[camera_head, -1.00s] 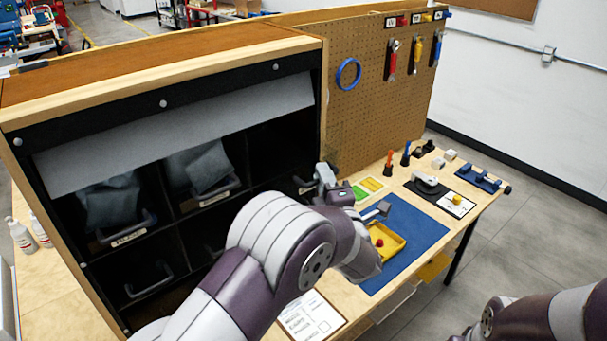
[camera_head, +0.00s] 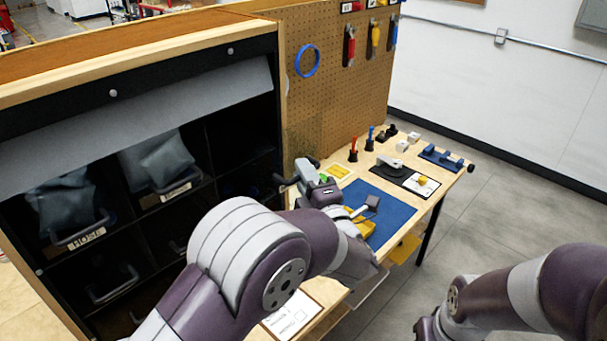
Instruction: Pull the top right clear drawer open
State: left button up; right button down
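The dark cabinet (camera_head: 113,93) fills the left side, with clear drawers behind black-framed openings. Its top row shows a left drawer marked HOSE (camera_head: 86,237) and a middle drawer (camera_head: 160,165), each with a grey bag inside. The top right compartment (camera_head: 238,150) is very dark, so the clear drawer's walls cannot be made out. My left gripper (camera_head: 300,180) is at the cabinet's right edge, beside a small dark handle-like piece (camera_head: 281,184). Whether its fingers are closed around that piece cannot be told. My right arm is at the lower right; its gripper is out of view.
A pegboard (camera_head: 335,100) with hanging tools stands right of the cabinet. The table holds a blue mat (camera_head: 395,208), a yellow tray (camera_head: 362,229) partly hidden by my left arm, and small parts. Open floor (camera_head: 500,230) lies to the right.

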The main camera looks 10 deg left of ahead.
pick_arm(q)
jog(key=b+v, duration=0.4)
jog(key=v, duration=0.8)
jog(key=shift+s, duration=0.1)
